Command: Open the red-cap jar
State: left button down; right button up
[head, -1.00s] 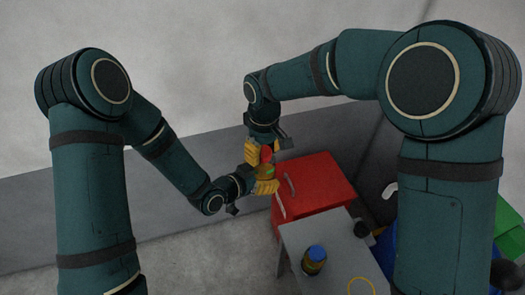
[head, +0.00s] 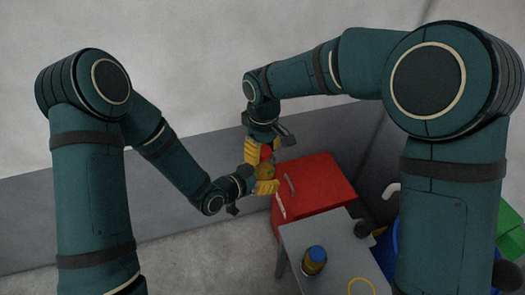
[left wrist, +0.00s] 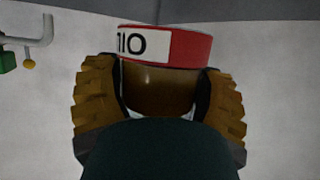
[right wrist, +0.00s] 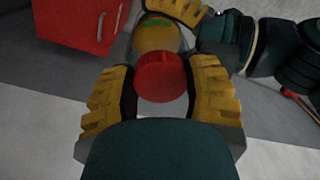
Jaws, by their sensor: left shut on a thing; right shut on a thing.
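The jar (head: 265,172) is a brown-yellow body held in the air between my two grippers. My left gripper (head: 265,187) is shut around it from the lower left. In the left wrist view the brown body (left wrist: 160,90) sits between the fingers, with a red band (left wrist: 190,46) carrying a white label above it. My right gripper (head: 262,152) is shut on the red cap (head: 266,153). The right wrist view shows the cap (right wrist: 160,77) between its fingers, with the jar (right wrist: 157,38) and its green mark just beyond. I cannot tell whether cap and jar touch.
A red cabinet (head: 318,183) stands behind and to the right of the grippers. In front of it is a grey table (head: 335,238) with a blue-capped jar (head: 314,261) and a yellow ring (head: 361,286). Green and blue containers stand at the far right.

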jog(key=shift+r, duration=0.85)
